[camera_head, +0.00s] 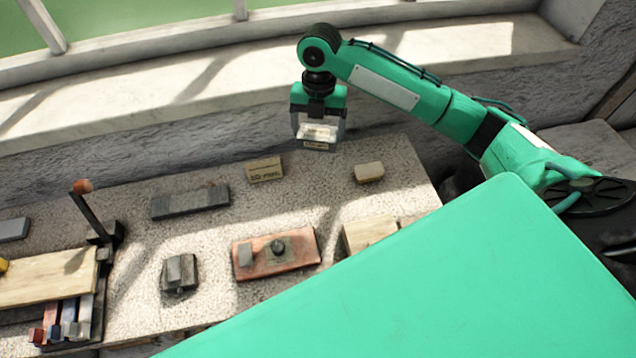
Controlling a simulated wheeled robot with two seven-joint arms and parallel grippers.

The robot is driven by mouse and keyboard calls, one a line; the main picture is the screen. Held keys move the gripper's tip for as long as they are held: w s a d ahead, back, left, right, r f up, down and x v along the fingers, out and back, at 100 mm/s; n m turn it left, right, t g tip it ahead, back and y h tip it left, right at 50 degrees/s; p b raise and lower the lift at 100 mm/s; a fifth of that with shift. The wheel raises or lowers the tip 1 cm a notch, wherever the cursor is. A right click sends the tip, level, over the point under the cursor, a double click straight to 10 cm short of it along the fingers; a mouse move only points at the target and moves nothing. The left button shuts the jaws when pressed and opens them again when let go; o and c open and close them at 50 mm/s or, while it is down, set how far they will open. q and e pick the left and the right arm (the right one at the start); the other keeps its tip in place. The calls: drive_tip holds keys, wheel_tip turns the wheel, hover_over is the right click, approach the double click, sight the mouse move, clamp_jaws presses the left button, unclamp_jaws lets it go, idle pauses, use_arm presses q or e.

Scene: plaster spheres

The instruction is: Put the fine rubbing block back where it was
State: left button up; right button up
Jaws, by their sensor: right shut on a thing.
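My right gripper (318,143) is shut on a pale block (318,131), held in the air above the back edge of the speckled stone worktop (325,185). The block sits between the two fingers; any lettering on it is too small to read, so I cannot tell for sure that it is the fine rubbing block. A tan block with dark lettering (264,171) lies on the worktop below and left of the gripper. A smaller plain tan block (369,172) lies below and right. My left gripper is out of view.
A long grey block (190,201), a dark grey block (179,274), a reddish board with a dark knob (290,257) and a pale wooden block (367,233) lie on the worktop. An upright dark post (90,212) stands at left beside a wooden board (45,279). A window ledge (200,95) runs behind.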

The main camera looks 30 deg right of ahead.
wheel_tip(320, 180, down, 19)
drive_tip(key=p, duration=0.4)
drive_tip(key=shift+r, duration=0.2)
drive_tip(key=shift+f, duration=0.45)
drive_tip(key=shift+f, duration=0.1)
drive_tip(key=o, duration=1.5)
drive_tip(key=shift+o, duration=0.2)
wheel_tip(320, 180, up, 12)
drive_tip(key=w+d+b, duration=0.1)
drive_tip(key=b, duration=0.2)
drive_tip(key=shift+w+b, duration=0.15)
drive_tip(key=shift+b, duration=0.15)
